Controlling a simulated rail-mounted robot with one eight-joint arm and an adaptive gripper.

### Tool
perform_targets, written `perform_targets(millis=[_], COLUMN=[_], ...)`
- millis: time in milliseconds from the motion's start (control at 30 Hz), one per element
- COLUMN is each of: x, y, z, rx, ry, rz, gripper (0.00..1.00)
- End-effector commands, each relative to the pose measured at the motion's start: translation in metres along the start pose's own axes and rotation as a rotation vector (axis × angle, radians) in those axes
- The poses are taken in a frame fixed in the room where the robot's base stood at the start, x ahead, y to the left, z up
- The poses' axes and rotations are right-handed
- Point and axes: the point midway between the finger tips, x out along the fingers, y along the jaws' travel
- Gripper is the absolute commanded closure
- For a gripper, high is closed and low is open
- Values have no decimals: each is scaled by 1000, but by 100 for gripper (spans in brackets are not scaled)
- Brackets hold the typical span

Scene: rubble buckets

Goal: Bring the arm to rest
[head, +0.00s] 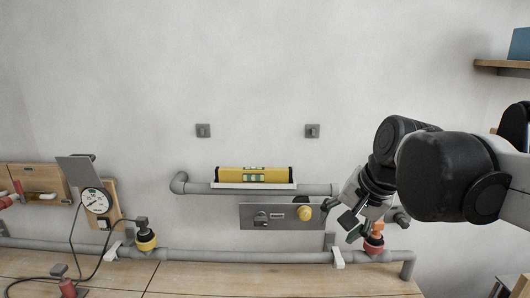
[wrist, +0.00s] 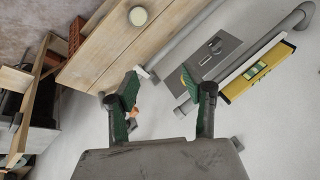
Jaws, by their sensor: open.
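My gripper (head: 345,217) is at the right of the head view, in front of the wall and just right of the grey metal panel (head: 262,222). In the wrist view my gripper (wrist: 160,82) shows two green-padded fingers spread apart, with nothing between them. An orange-red fitting (head: 374,242) on the lower pipe shows just below and right of the gripper in the head view. A small orange patch beside the left finger in the wrist view is partly hidden. I cannot tell from these views whether the fingers touch anything.
A yellow spirit level (head: 240,174) lies on a white holder on the upper grey pipe (head: 320,189). The lower pipe (head: 230,256) runs along the wooden bench (head: 200,280). A gauge (head: 97,201) with cables stands left. A shelf (head: 500,65) juts out at upper right.

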Motion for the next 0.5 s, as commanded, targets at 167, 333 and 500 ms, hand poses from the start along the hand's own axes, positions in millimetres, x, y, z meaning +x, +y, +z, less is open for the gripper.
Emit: perform_targets(millis=[167, 333, 500], x=[6, 15, 25], y=[46, 87, 118], z=[40, 72, 95], rx=[-187, -367, -508], ry=[81, 152, 202], rz=[39, 86, 129], gripper=[55, 55, 55])
